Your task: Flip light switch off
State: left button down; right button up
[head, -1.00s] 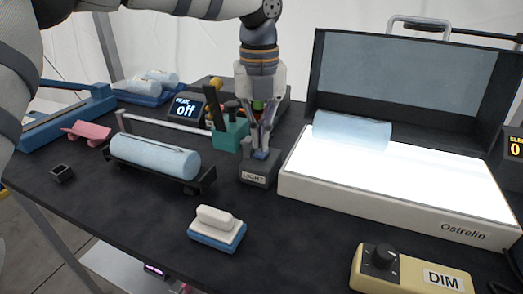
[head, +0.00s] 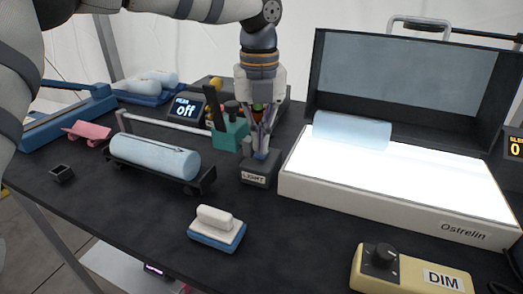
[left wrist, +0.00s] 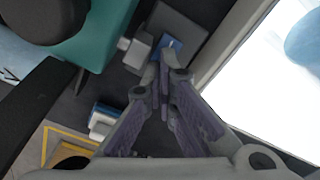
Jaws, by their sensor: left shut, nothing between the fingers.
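The light switch (head: 258,174) is a small dark box labelled "LIGHT", standing on the table just left of the light box. Its blue rocker (left wrist: 170,46) shows in the left wrist view, right beyond my fingertips. My left gripper (head: 259,152) points down over the switch and is shut with nothing in it. The fingertips also show close together in the left wrist view (left wrist: 162,68). They are at or just above the rocker; I cannot tell whether they touch. The light box (head: 385,205), labelled "Ostrelin", has a brightly lit white panel. My right gripper is not in view.
A teal holder (head: 229,136) stands close to the left of the gripper. A dark cart with a pale blue roll (head: 155,157) is further left. A white and blue eraser-like block (head: 216,230) and a beige "DIM" box (head: 405,272) lie in front. Table between them is clear.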

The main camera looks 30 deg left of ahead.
aim_at(260, 155)
pick_arm(q)
jog(key=shift+f, duration=1)
dwell(0.3)
jog(key=shift+r, duration=3.55)
